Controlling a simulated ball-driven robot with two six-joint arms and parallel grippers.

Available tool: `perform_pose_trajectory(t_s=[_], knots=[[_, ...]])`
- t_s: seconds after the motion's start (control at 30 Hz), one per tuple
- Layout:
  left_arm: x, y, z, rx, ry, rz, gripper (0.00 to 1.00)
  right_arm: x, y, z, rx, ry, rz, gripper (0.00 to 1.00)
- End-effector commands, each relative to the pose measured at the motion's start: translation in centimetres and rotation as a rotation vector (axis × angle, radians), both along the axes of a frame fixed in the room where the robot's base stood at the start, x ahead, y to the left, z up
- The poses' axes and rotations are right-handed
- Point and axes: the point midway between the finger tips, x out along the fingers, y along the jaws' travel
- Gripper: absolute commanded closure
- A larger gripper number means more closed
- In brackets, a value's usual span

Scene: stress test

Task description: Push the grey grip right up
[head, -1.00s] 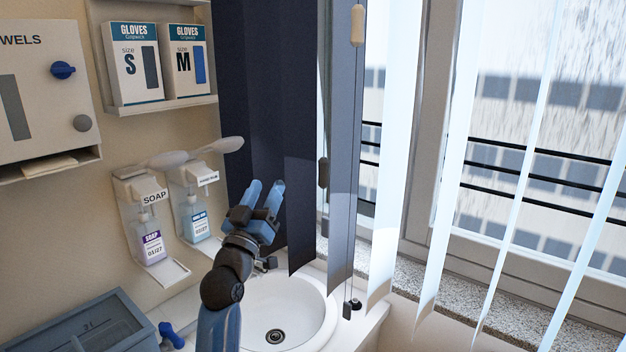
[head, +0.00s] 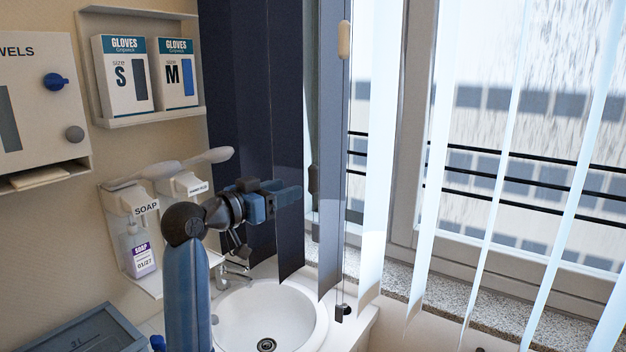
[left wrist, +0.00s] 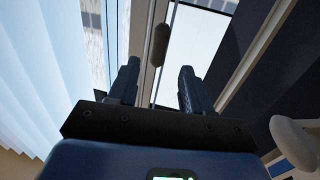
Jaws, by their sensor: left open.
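A dark grey grip (head: 313,180) hangs on the left cord beside the dark blind slats, in front of the window. A beige grip (head: 344,40) hangs higher on a cord to its right. My left gripper (head: 284,192) is open and points right, with its fingertips just left of the grey grip in the picture. In the left wrist view, a brownish-dark grip (left wrist: 160,50) shows beyond and between the open fingertips (left wrist: 159,67), and nothing is held. I cannot tell for certain which of the two grips that is. My right gripper is not in view.
Pale slats (head: 375,200) hang to the right before the window. Soap dispensers (head: 143,205) with long levers stand left of and behind my arm. A sink (head: 300,325) lies below. A black knob (head: 343,312) hangs low on the cord.

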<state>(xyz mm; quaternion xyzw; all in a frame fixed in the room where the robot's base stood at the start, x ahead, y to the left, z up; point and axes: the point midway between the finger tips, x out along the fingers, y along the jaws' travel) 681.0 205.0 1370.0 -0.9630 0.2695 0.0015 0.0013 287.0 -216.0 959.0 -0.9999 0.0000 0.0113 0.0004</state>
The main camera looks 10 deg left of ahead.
Motion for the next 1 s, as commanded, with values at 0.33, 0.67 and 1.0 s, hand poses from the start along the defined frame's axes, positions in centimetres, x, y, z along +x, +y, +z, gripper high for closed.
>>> perform_pose_trajectory(t_s=[0.33, 0.67, 1.0], knots=[[4.4, -2.8, 0.2, -0.002, 0.002, -0.002, 0.51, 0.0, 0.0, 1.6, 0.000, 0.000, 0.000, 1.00], [7.8, -4.8, 0.1, -0.001, 0.001, 0.000, 0.51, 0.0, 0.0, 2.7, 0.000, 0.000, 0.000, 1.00], [8.5, -5.2, 0.0, -0.001, -0.002, 0.001, 0.51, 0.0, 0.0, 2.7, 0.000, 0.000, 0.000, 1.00]])
